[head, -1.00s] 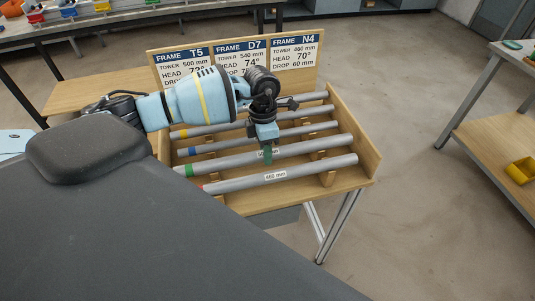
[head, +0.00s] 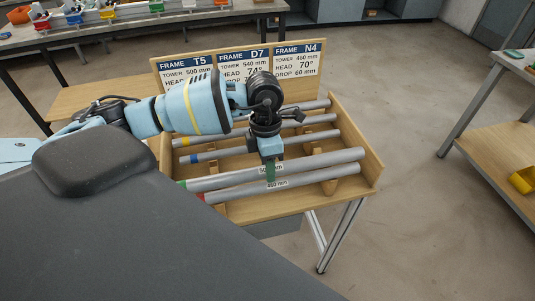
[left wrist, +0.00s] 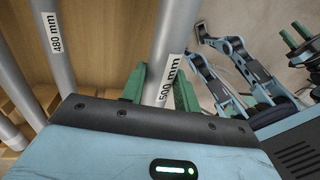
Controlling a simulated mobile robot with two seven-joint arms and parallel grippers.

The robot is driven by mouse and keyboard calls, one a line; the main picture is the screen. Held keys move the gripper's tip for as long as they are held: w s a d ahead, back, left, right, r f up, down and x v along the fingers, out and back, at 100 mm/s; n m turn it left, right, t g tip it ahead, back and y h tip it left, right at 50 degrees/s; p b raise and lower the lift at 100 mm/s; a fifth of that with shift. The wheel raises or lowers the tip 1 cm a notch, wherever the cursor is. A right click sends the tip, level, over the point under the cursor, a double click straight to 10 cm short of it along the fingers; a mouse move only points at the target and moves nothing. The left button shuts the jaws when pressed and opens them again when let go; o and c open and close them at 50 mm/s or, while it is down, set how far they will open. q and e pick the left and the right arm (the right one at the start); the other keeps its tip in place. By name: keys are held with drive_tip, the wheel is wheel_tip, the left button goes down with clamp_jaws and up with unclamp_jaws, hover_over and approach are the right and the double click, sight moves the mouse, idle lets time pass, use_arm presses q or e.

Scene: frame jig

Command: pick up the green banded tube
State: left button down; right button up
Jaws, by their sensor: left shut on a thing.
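The green banded tube (head: 222,177) is a long grey tube with a green band at its left end and a 500 mm label. My left gripper (head: 269,172) is shut around it near the label. The tube is raised above the rack and close over the red banded tube (head: 312,178), partly covering it in the head view. In the left wrist view the tube (left wrist: 170,38) passes between the green fingers of my left gripper (left wrist: 160,88). What seem to be green fingers of my right gripper (left wrist: 300,45) show at the right edge, cut off.
The wooden rack (head: 372,158) also holds a yellow banded tube (head: 215,135), a blue banded tube (head: 225,153) and the red banded one. A sign board (head: 242,66) stands behind it. A bench with a yellow bin (head: 522,180) stands at right, with open floor between.

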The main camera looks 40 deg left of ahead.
use_arm(q)
drive_tip(key=s+d, duration=0.6)
drive_tip(key=s, duration=0.2)
drive_tip(key=shift+r, duration=0.45)
